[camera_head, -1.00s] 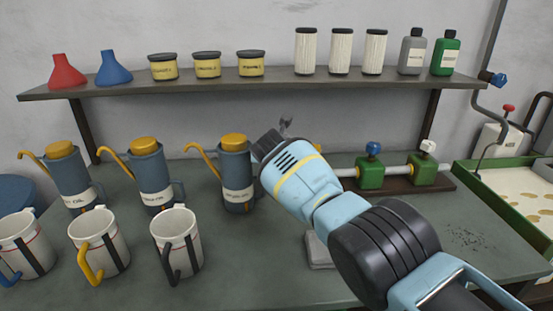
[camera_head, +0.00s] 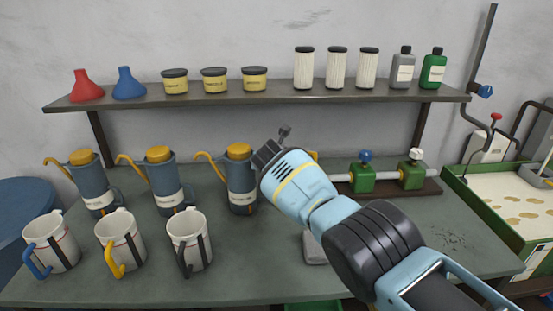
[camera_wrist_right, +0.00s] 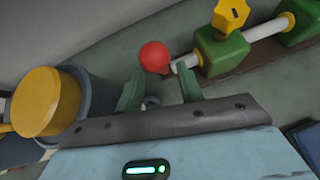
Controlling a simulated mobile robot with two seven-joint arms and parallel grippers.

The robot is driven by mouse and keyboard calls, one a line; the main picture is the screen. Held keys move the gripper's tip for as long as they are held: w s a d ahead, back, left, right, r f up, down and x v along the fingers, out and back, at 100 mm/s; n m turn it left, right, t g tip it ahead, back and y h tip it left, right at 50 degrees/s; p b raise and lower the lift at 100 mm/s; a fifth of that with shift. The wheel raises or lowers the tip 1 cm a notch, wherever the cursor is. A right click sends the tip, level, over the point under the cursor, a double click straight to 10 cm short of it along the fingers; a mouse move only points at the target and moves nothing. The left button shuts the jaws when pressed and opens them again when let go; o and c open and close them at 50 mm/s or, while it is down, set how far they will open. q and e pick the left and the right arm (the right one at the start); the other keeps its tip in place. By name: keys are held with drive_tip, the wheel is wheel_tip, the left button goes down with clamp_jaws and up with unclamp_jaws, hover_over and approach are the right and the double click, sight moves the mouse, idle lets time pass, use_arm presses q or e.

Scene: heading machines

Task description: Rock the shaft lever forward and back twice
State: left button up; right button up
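A red ball knob (camera_wrist_right: 155,57) shows in the right wrist view near the end of a pale shaft (camera_wrist_right: 250,38) that runs through green blocks (camera_wrist_right: 222,50). I take it as the lever's knob; its stem is not clear. My right gripper (camera_wrist_right: 159,90) is open, its two green fingers apart, with the red knob just beyond the fingertips and nothing visibly held. In the head view the right gripper (camera_head: 284,132) hides the knob and the shaft's left end. The shaft's right part, with green blocks (camera_head: 363,179), shows behind it. My left gripper is not in view.
A blue oil can (camera_head: 241,185) with a yellow lid stands close left of the right gripper. More cans and white mugs (camera_head: 189,240) stand further left. A shelf (camera_head: 270,97) with jars and bottles is above. A green tray (camera_head: 480,205) is at right.

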drive_tip(key=shift+p+v, duration=0.35)
drive_tip(key=shift+v, duration=1.25)
drive_tip(key=shift+c, duration=0.3)
